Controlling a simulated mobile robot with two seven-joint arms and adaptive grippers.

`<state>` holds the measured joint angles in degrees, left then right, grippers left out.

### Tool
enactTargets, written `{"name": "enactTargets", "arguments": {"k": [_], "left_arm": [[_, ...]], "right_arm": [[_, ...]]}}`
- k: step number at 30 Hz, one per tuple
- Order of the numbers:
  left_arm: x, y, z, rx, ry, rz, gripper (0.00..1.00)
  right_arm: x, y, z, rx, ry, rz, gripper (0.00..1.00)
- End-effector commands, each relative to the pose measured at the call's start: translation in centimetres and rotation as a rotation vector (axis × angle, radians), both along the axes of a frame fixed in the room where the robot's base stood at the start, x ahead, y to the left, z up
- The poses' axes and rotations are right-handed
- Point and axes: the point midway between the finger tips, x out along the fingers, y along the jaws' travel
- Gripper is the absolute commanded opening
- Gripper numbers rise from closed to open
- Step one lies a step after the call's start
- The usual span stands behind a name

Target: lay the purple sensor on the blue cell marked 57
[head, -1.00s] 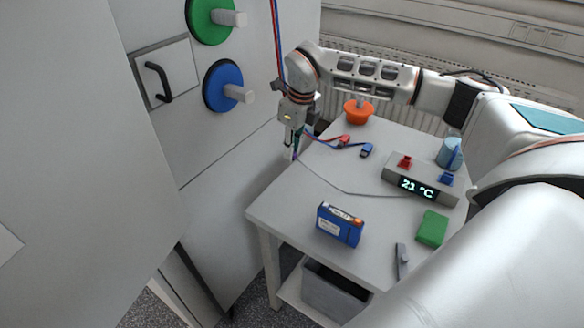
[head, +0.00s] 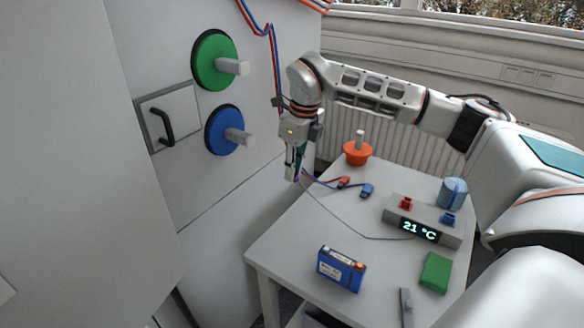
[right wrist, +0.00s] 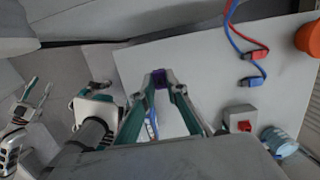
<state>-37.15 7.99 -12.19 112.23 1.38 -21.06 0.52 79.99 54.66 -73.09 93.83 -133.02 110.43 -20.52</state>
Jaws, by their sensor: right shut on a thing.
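My right gripper (head: 295,177) is above the table's far left edge, beside the cabinet, pointing down. In the right wrist view its teal fingers are shut on the small purple sensor (right wrist: 159,79). A thin grey cable runs from near the fingertips across the table to the display box. The blue cell (head: 341,270) stands on the near part of the table, with a white label and an orange part on top. Its number is too small to read. The sensor is well apart from it. My left gripper (right wrist: 37,87) shows only in the right wrist view, its fingers apart and empty.
The table (head: 290,252) holds a display box (head: 424,225) reading 21 °C, a green block (head: 435,272), a grey bar (head: 406,308), an orange holder (head: 357,153), a light blue cylinder (head: 452,193) and red and blue plugs (head: 366,190). The cabinet (head: 225,215) stands close on the left.

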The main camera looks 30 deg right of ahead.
Motion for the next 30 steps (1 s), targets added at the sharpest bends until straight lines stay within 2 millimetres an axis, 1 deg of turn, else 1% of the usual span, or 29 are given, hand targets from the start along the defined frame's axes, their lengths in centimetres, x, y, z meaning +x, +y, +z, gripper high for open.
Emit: {"name": "enactTargets", "arguments": {"k": [2, 5, 10, 12, 15, 18, 21, 24, 30], "left_arm": [[0.0, 0.0, 0.1, 0.0, -0.001, -0.001, 0.4], [0.1, 0.0, 0.1, 0.0, -0.003, 0.0, 0.4], [0.2, 0.0, 0.3, 0.0, -0.005, 0.0, 0.4], [0.2, 0.0, 0.3, 0.0, -0.005, 0.0, 0.4], [0.2, 0.0, 0.3, 0.0, -0.005, 0.0, 0.4], [0.1, 0.0, 0.3, 0.0, -0.005, 0.0, 0.4], [0.1, 0.0, 0.3, 0.0, -0.005, 0.0, 0.4], [0.1, 0.0, 0.3, 0.0, -0.005, 0.0, 0.4], [0.1, 0.0, -0.1, 0.0, -0.004, 0.0, 0.4]], "right_arm": [[-1.4, -0.2, -0.7, 0.007, 0.004, -0.003, 0.0], [-4.0, -0.4, -1.8, 0.018, 0.006, -0.005, 0.0], [-10.0, -0.7, -3.1, 0.027, 0.005, -0.011, 0.0], [-12.4, -0.7, -3.4, 0.024, 0.004, -0.012, 0.0], [-15.6, -0.7, -3.7, 0.018, 0.001, -0.011, 0.0], [-18.1, -0.6, -3.7, 0.009, 0.0, -0.007, 0.0], [-19.9, -0.5, -3.7, 0.001, 0.0, -0.004, 0.0], [-20.8, -0.4, -3.7, -0.004, -0.001, -0.002, 0.0], [-21.1, -0.4, -4.1, -0.005, -0.002, -0.001, 0.0]]}}
